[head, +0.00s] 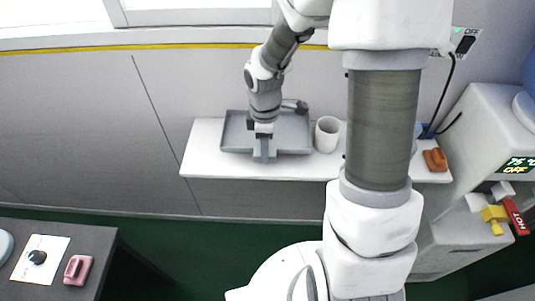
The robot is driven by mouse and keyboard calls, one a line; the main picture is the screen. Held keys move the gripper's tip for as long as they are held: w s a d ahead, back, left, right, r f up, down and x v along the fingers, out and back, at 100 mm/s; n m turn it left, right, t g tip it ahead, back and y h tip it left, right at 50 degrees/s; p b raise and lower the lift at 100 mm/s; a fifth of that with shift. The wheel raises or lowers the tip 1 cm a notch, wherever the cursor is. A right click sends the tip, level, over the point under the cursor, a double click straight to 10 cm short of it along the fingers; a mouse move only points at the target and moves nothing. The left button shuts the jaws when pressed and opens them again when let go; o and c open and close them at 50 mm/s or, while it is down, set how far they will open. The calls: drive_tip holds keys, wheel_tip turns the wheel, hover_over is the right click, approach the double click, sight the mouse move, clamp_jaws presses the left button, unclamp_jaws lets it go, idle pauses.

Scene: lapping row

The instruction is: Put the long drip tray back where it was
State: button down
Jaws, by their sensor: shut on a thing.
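The long drip tray (294,136) is a shallow grey rectangular tray with a raised rim, in the head view at the left part of the white shelf (203,158). My gripper (264,156) points down at the middle of the tray's front edge and is shut on that rim. My wrist hides part of the tray's middle. The tray looks level; I cannot tell whether it rests on the shelf or hangs just above it.
A white cup (327,134) stands close to the tray's right end. An orange-brown object (435,160) lies at the shelf's right end, near a white machine (490,130) with a lit display. A dark table (95,245) at lower left holds a pink block (77,270).

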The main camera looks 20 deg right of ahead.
drive_tip(key=shift+f, duration=1.5)
drive_tip(key=shift+f+b, duration=0.1)
drive_tip(key=shift+b, duration=0.2)
drive_tip(key=shift+c, duration=2)
unclamp_jaws()
